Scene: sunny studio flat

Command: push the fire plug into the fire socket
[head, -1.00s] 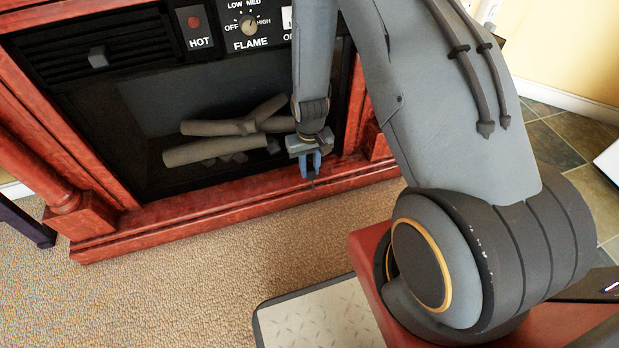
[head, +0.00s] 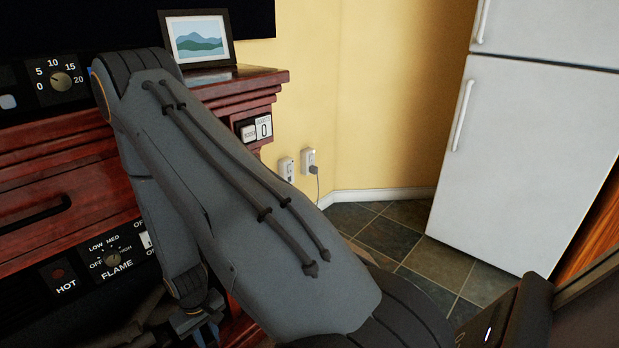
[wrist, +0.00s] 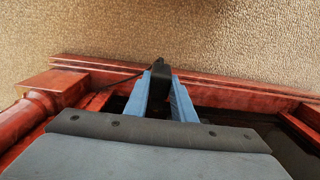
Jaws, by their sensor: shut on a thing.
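My gripper (wrist: 159,82) shows in the wrist view with its two blue fingers shut on a black plug (wrist: 161,72), which I take to be the fire plug. A thin dark cord runs from it to the left. In the head view my gripper (head: 207,328) is low at the left, in front of the fireplace; the plug cannot be made out there. Two white wall outlets are on the yellow wall: a left outlet (head: 286,167), and a right outlet (head: 308,157) with a grey plug and cord in it. Which one is the fire socket I cannot tell. My gripper is well apart from both.
The red wooden fireplace (head: 268,92) fills the left, with a picture frame (head: 199,42) on top. A white fridge (head: 530,150) stands at the right. Dark floor tiles (head: 395,235) lie clear between them. In the wrist view, carpet (wrist: 230,35) lies beyond the fireplace base (wrist: 235,88).

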